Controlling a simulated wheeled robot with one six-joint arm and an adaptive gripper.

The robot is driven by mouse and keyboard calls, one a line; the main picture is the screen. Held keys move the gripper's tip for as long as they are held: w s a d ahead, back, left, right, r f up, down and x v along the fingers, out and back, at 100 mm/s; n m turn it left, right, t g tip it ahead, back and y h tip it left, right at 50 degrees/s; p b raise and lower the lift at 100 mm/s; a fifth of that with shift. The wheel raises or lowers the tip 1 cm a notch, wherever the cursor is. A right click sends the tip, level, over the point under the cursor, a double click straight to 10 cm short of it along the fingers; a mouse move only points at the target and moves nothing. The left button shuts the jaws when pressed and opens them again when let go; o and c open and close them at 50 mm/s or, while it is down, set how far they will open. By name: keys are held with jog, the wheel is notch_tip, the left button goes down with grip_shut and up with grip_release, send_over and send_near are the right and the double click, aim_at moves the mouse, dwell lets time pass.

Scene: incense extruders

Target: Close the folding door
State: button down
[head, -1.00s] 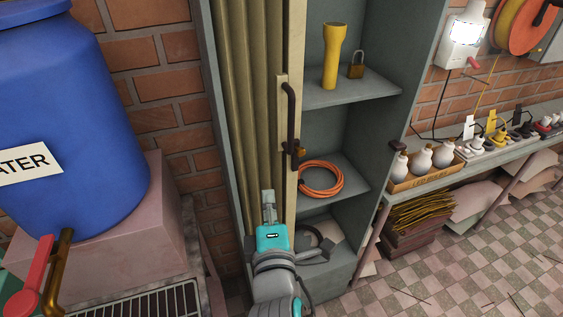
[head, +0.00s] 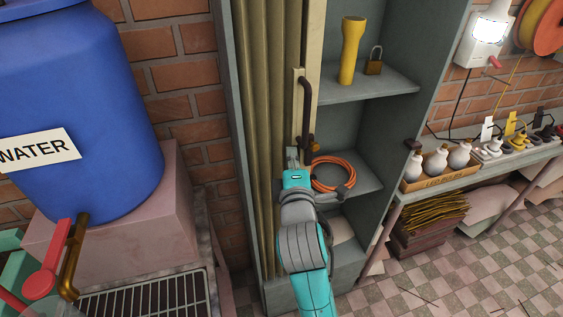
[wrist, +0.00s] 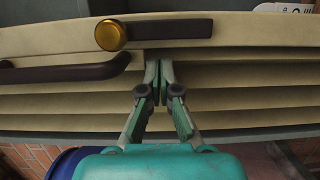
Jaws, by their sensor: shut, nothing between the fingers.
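The beige folding door (head: 268,110) is gathered in pleats at the left side of the grey cabinet, leaving the right part of the cabinet open. Its leading post carries a dark bar handle (head: 306,105) and a brass knob (head: 311,141). The door also fills the wrist view (wrist: 230,85), with the handle (wrist: 70,71) at left and the round brass knob (wrist: 110,35) above. My gripper (head: 292,152) is shut and empty, at the door's leading post just below the handle. In the wrist view its closed fingertips (wrist: 152,65) lie over the post's pleated side, right of the handle's end; contact cannot be told.
Inside the cabinet are a yellow flashlight (head: 351,50), a padlock (head: 374,61) and an orange cable coil (head: 333,174). A blue water barrel (head: 75,100) stands left on a pink block. A bench (head: 405,192) with bulbs is at right.

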jog(key=shift+d, duration=0.35)
jog(key=shift+w, duration=0.1)
jog(key=w+d, duration=0.3)
jog(key=d, duration=0.7)
jog(key=w+d, duration=0.3)
jog(key=d, duration=0.7)
jog(key=w+d, duration=0.3)
jog(key=d, duration=0.7)
jog(key=shift+w+d+r, duration=0.1)
jog(key=shift+w+d, duration=0.15)
jog(key=shift+w, duration=0.15)
jog(key=shift+d, duration=0.1)
